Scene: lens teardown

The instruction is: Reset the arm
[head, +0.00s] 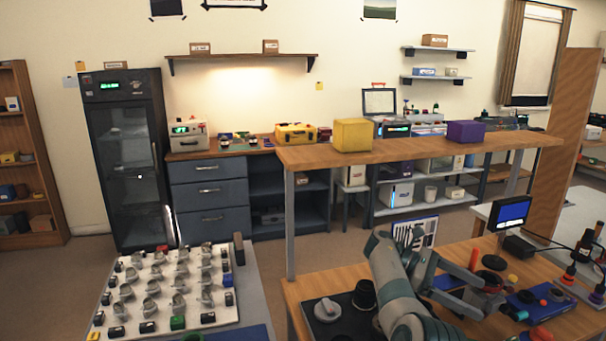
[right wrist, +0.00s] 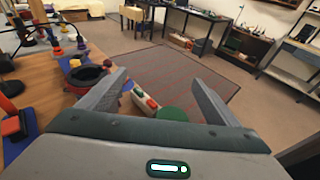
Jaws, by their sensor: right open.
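My right gripper (head: 476,282) is above the wooden workbench (head: 455,258) at the lower right of the head view. Its arm comes up from the bottom edge. In the right wrist view the two fingers of the gripper (right wrist: 160,92) stand wide apart with nothing between them. A red-and-white block and a green round thing show beyond and between the fingers. My left gripper is not in view.
A white board with rows of small parts (head: 165,290) lies at the lower left. A raised wooden shelf (head: 420,150) carries a yellow box (head: 352,134) and a purple box (head: 466,132). A small monitor (head: 512,213) stands on the bench's right. Open floor lies between the board and the cabinets.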

